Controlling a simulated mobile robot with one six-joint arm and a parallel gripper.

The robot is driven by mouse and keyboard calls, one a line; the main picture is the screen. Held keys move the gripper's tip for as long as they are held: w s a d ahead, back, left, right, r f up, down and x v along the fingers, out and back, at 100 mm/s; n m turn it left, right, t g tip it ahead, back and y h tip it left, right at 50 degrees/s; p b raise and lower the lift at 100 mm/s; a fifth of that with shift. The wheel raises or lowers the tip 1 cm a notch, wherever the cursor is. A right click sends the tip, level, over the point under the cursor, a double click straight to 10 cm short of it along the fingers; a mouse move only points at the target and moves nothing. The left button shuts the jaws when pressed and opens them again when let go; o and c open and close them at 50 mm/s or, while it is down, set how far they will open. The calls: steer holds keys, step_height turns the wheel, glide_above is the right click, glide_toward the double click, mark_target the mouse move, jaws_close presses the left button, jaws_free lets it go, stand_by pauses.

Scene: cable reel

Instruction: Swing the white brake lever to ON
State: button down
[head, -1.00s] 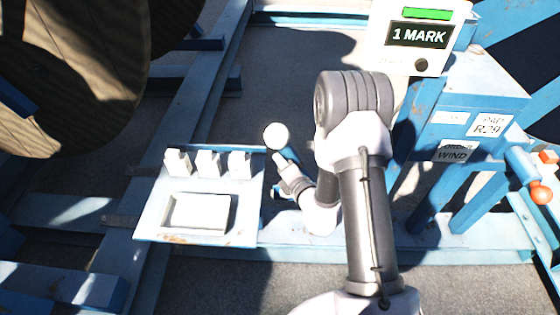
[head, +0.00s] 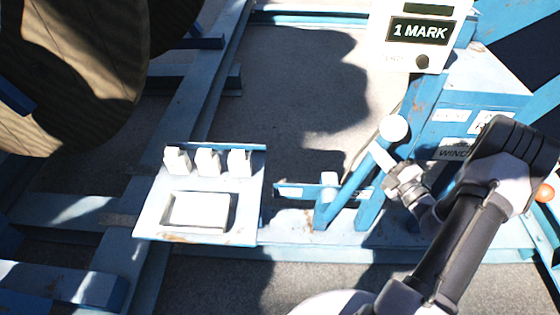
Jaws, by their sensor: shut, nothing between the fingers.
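The brake lever has a round white knob (head: 394,128) on a blue rod (head: 350,186). It leans to the upper right from its pivot, above a blue crossbar (head: 303,192) with small pale labels too small to read. My gripper (head: 379,153) is shut and empty, with its tip just below the knob, against or very close to the upper rod. I cannot tell whether they touch. The arm reaches in from the lower right.
A pale panel (head: 150,222) with several white blocks and a tray stands left of the lever. A white display box (head: 430,60) reading "1 MARK" is above right. A blue winder housing (head: 480,100) and an orange knob (head: 545,192) are at right. A large reel (head: 70,80) fills the upper left.

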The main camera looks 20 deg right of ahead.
steer(key=s+d+f+m+t+b, duration=0.1)
steer(key=s+d+f+m+b, duration=0.2)
steer(key=d, duration=0.6)
steer(key=shift+s+d+f+t+h+b, duration=0.2)
steer(key=shift+d+t+h+b, duration=0.1)
steer(key=shift+t+h, duration=0.1)
